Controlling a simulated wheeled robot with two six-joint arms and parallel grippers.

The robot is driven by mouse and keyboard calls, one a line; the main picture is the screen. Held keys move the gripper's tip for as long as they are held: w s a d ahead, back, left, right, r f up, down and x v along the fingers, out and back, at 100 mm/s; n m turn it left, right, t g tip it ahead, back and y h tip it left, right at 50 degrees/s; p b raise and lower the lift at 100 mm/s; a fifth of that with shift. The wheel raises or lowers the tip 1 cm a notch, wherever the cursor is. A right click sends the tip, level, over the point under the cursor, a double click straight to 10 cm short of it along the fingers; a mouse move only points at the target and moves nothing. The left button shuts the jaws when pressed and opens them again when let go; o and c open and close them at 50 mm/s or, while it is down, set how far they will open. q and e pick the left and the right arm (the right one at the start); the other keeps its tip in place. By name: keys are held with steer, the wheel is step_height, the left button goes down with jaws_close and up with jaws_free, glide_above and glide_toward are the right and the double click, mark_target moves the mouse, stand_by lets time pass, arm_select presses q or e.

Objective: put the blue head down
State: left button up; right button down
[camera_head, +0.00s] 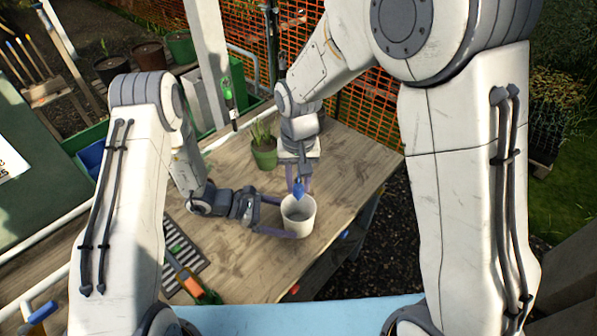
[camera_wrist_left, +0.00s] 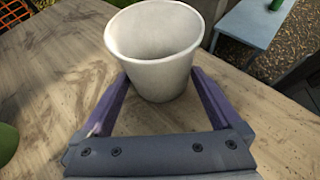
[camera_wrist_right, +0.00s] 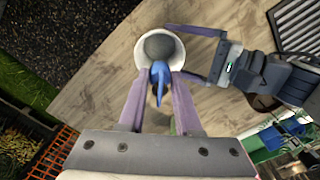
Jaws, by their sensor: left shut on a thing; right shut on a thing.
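The blue head (camera_head: 299,190), a small blue pointed piece, is in my right gripper (camera_head: 298,185), just over the rim of a white cup. In the right wrist view the blue head (camera_wrist_right: 160,80) sits between the two purple fingers. The white cup (camera_head: 298,218) stands upright on the wooden table. My left gripper (camera_head: 289,218) is shut around the cup from the left. In the left wrist view the cup (camera_wrist_left: 152,78) is between both fingers, and its visible inside looks empty.
A green pot with a plant (camera_head: 264,155) stands behind the cup. A striped grey rack (camera_head: 187,268) and an orange-handled tool (camera_head: 190,282) lie at the table's left front. The wooden table (camera_head: 345,165) is bare right of the cup.

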mark_target(298, 196)
steer(key=shift+f, duration=2.65)
steer(key=c, duration=0.5)
jaws_free()
step_height(298, 196, up, 7)
steer(key=shift+r, duration=0.1)
